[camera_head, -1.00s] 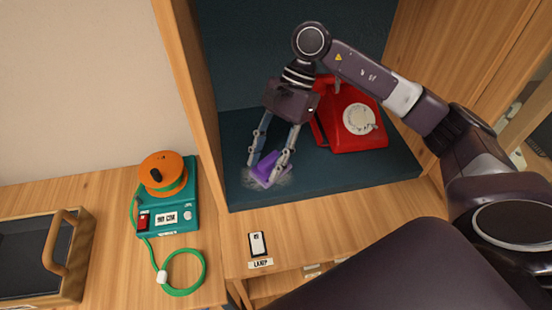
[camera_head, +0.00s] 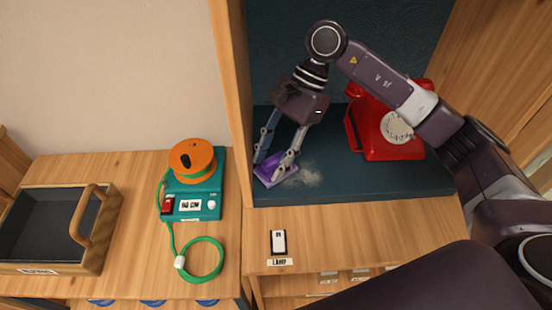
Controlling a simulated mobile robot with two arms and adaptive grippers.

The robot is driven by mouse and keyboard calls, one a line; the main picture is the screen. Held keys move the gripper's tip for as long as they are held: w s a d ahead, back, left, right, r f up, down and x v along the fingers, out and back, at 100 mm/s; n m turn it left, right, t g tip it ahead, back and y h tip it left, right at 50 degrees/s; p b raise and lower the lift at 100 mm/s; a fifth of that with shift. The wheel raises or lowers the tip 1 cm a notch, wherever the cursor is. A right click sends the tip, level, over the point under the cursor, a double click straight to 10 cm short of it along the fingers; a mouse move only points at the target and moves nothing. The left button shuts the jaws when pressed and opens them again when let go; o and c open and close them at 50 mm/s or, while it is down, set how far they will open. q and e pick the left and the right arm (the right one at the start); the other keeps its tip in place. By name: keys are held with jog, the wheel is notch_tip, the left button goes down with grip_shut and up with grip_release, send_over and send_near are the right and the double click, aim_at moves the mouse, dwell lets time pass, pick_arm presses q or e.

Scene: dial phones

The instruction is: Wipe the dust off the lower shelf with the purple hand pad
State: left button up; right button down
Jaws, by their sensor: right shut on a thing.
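The purple hand pad (camera_head: 277,168) rests on the dark teal lower shelf (camera_head: 350,183) near its front left. My right gripper (camera_head: 273,163) is shut on the pad from above. A pale grey patch of dust (camera_head: 308,177) lies on the shelf just right of the pad; whether dust lies under the pad is hidden. My left gripper is not in view.
A red dial phone (camera_head: 385,135) stands on the shelf to the right, partly behind my right arm. The cabinet's wooden side panel (camera_head: 232,100) is close left of the pad. A lamp switch (camera_head: 278,241), a teal device with an orange reel (camera_head: 193,185) and a wooden tray (camera_head: 93,255) are outside.

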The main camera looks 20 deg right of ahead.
aim_at(270, 160)
jog(key=shift+a+r, duration=0.1)
jog(key=shift+r, duration=0.05)
jog(key=shift+r+p, duration=1.25)
jog(key=shift+r, duration=1.75)
notch_tip(270, 160, up, 2)
jog(key=shift+r+p, duration=0.1)
jog(key=shift+p, duration=0.25)
jog(key=shift+r, duration=0.4)
